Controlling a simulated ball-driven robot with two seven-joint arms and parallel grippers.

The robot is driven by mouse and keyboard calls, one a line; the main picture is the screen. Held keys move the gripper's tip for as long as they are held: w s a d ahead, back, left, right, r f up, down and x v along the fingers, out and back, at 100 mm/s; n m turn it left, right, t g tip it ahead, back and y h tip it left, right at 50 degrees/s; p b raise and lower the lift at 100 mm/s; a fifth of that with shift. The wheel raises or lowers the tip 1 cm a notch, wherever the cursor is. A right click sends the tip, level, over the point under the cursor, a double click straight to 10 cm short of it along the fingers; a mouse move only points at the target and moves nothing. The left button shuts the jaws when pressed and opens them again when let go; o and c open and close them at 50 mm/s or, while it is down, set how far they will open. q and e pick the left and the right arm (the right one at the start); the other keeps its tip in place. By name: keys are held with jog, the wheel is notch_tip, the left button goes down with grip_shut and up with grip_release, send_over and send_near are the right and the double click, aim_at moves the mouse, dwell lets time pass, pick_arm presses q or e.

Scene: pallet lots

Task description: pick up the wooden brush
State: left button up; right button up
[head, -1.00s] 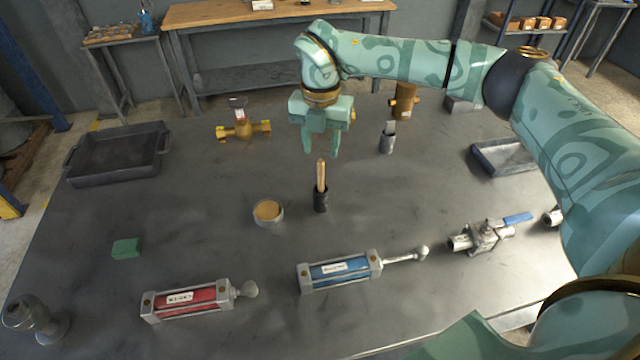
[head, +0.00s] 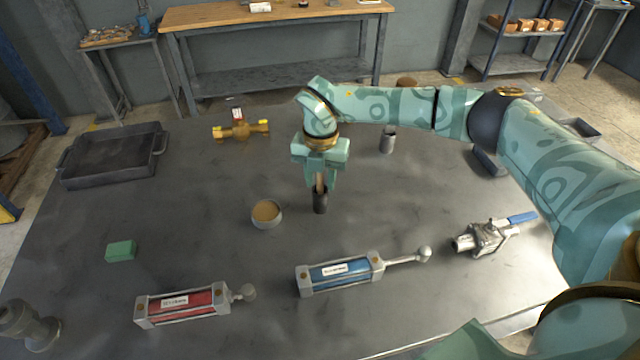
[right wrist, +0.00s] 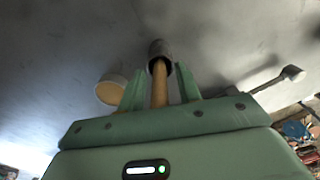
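The wooden brush (head: 320,181) stands upright in a small dark cup (head: 320,203) on the grey table; only its light handle shows, and its lower end is hidden in the cup. My right gripper (head: 321,187) points down over the cup with its fingers on both sides of the handle. In the right wrist view the handle (right wrist: 159,88) runs between the two fingers, with a gap on each side, so the gripper is open. My left gripper is not in view.
A round tin (head: 266,214) stands left of the cup. A blue cylinder (head: 340,272) and a red cylinder (head: 182,305) lie in front. A grey cup (head: 388,140), a brass valve (head: 240,130), a steel valve (head: 487,238) and a dark tray (head: 112,155) are around.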

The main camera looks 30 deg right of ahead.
grip_shut()
jog(key=shift+r, duration=0.1)
